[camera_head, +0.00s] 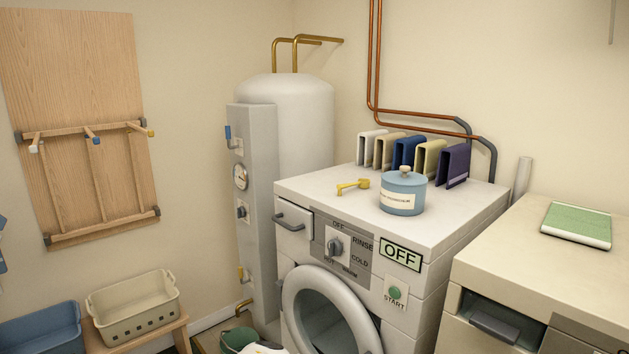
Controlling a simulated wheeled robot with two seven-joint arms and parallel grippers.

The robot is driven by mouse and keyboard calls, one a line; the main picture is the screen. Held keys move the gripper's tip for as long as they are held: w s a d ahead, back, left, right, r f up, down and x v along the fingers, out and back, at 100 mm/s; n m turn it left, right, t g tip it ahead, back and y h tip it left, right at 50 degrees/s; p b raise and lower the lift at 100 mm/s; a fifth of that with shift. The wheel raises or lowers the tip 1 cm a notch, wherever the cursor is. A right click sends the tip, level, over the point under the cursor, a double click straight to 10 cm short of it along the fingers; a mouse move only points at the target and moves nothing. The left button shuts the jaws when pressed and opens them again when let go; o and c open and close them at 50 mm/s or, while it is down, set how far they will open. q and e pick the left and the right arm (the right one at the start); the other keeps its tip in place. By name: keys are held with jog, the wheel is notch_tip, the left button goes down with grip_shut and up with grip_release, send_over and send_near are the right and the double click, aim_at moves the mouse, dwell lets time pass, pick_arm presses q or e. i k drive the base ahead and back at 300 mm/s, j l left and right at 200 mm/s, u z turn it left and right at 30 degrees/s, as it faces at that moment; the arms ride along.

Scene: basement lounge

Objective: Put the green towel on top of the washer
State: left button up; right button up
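A flat, folded green towel with white edges (575,222) lies on the cream machine (510,236) at the right. The white washer (325,193) stands in the middle, with a round front door, a dial and a sign reading OFF. Several folded cloths in white, beige, blue, cream and purple (455,166) stand upright in a row along the back of its top. Neither of my grippers is in view.
A blue lidded pot (403,193) and a yellow scoop (352,187) sit on the washer's top. Its front left and right front areas are bare. A tall white tank (300,115) stands behind. A beige basket (133,306) and a blue bin (40,330) are at lower left.

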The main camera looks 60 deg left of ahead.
aim_at(320, 181)
jog(key=i+j+u, duration=0.3)
jog(key=j, duration=0.2)
jog(key=i+j+u, duration=0.3)
jog(key=j, duration=0.15)
jog(key=i+j+u, duration=0.3)
jog(key=k+j, duration=0.05)
jog(key=j, duration=0.1)
